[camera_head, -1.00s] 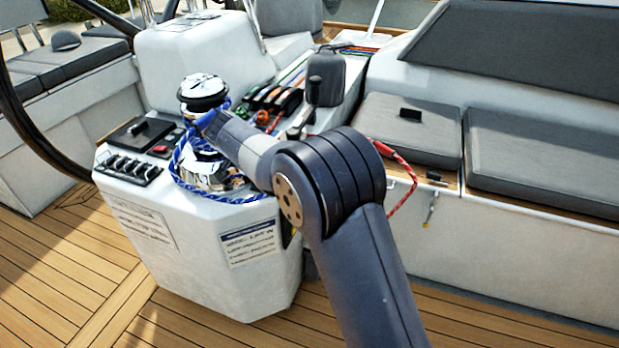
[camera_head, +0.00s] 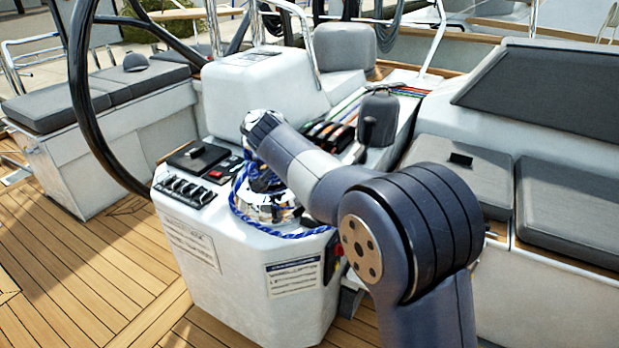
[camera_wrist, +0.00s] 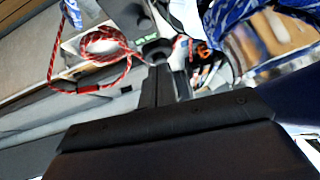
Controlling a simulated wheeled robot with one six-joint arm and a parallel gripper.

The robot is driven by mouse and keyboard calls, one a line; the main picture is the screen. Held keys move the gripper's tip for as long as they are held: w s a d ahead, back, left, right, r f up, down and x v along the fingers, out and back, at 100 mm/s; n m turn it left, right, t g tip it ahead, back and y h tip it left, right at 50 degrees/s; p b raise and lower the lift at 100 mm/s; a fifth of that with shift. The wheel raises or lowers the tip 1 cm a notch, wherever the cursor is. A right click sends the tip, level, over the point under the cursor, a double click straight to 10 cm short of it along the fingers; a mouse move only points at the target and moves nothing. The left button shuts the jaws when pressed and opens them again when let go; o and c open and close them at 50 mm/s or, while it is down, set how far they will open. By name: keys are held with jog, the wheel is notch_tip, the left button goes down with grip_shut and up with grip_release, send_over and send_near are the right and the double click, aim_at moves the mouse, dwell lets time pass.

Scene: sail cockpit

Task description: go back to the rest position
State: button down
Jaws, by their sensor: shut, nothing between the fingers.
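My gripper (camera_wrist: 165,80) shows in the wrist view as two dark fingers lying together, shut with nothing held. In the head view it is hidden behind my own arm, which reaches over the white console (camera_head: 240,270). A chrome winch (camera_head: 268,206) with blue-and-white rope (camera_head: 238,195) around it stands on the console, partly covered by my arm. In the wrist view, the blue rope (camera_wrist: 232,14) is at the upper right, and a red-and-white rope (camera_wrist: 100,42) lies coiled at the upper left, apart from the fingers.
A black steering wheel rim (camera_head: 80,110) curves at the left. Grey cushioned benches (camera_head: 570,210) stand at the right and a bench (camera_head: 110,90) at the left. The teak floor (camera_head: 90,270) is clear at the lower left.

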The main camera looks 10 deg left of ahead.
jog(key=v, duration=0.2)
jog(key=shift+s+a+r, duration=0.2)
jog(key=shift+s+r, duration=0.05)
jog(key=shift+r, duration=0.05)
jog(key=shift+w+f, duration=0.1)
